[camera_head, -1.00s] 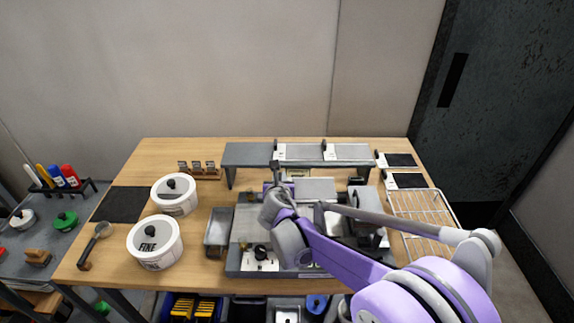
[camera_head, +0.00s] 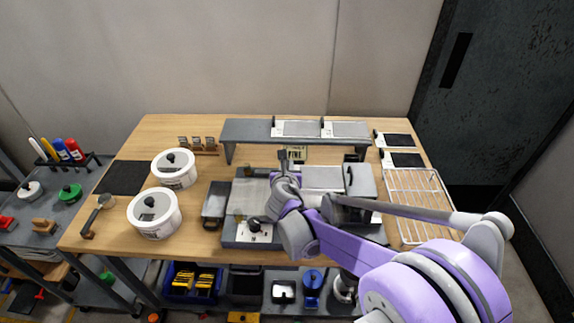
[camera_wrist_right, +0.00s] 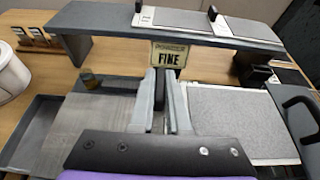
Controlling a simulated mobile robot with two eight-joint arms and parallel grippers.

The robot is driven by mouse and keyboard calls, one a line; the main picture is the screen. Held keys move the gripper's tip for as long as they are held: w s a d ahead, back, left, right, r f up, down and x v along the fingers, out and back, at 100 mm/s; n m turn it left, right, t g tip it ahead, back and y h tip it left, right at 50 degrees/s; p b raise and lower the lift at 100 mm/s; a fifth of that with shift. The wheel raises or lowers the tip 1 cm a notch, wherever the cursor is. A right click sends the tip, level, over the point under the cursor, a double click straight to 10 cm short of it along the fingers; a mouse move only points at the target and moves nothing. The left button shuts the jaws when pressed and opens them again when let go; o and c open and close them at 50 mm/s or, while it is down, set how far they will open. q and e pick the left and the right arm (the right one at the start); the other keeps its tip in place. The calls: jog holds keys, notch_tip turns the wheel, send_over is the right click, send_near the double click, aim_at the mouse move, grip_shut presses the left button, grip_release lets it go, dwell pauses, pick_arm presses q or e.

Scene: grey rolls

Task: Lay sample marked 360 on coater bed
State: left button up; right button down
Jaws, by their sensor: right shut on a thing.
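My right gripper (camera_head: 284,162) reaches over the coating machine (camera_head: 236,236) from the right. In the right wrist view its fingers (camera_wrist_right: 159,92) are shut on a dark, narrow piece, which appears to be the handle of a grey sample panel (camera_wrist_right: 235,112). That panel has a white edge and extends right of the fingers; it also shows in the head view (camera_head: 322,178). Its number cannot be read. The coater bed appears to be the flat grey surface (camera_head: 248,196) left of the gripper. Whether the panel touches the machine cannot be told. My left gripper is not in view.
A grey raised shelf (camera_head: 245,130) behind holds two similar panels (camera_head: 300,128). White tubs (camera_head: 154,225) stand left. Two dark-faced panels (camera_head: 402,159) and a wire rack (camera_head: 415,190) are at right.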

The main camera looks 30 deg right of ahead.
jog(key=shift+f+b, duration=3.05)
jog(key=shift+f, duration=0.95)
jog(key=shift+f, duration=0.35)
jog(key=c, duration=0.8)
grip_release()
jog(key=shift+s, duration=0.15)
